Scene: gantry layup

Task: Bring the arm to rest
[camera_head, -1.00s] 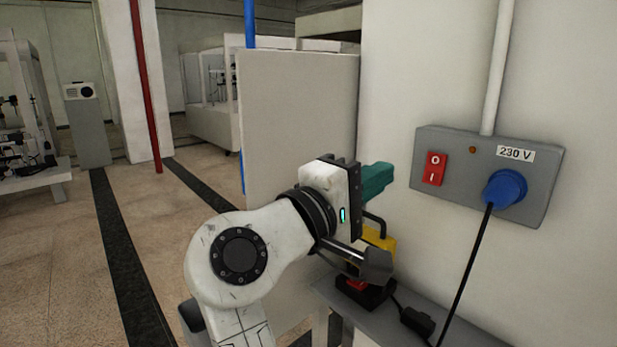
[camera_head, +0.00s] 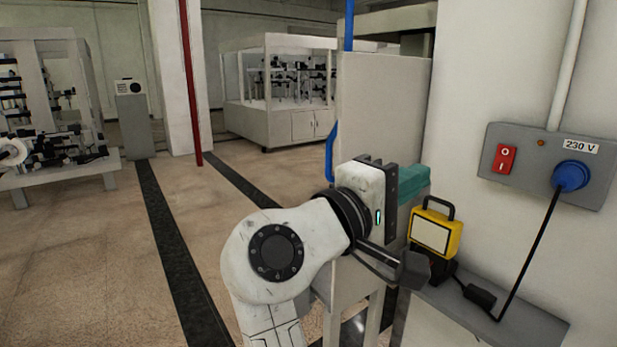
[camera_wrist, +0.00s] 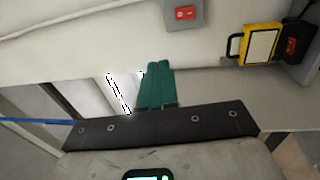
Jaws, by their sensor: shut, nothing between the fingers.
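My gripper (camera_head: 414,181) is in front of the white wall, above a narrow grey shelf, with its teal fingers pointing right. In the wrist view its two teal fingers (camera_wrist: 155,72) lie side by side, closed together with nothing between them. My white arm reaches up to it from the bottom of the head view. The gripper touches nothing that I can see.
A yellow work lamp (camera_head: 436,231) stands on the grey shelf (camera_head: 490,318), just right of and below my gripper. A grey 230 V box (camera_head: 540,165) with a red switch (camera_head: 505,158) and blue plug (camera_head: 571,176) is on the wall. Open floor (camera_head: 110,240) lies left.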

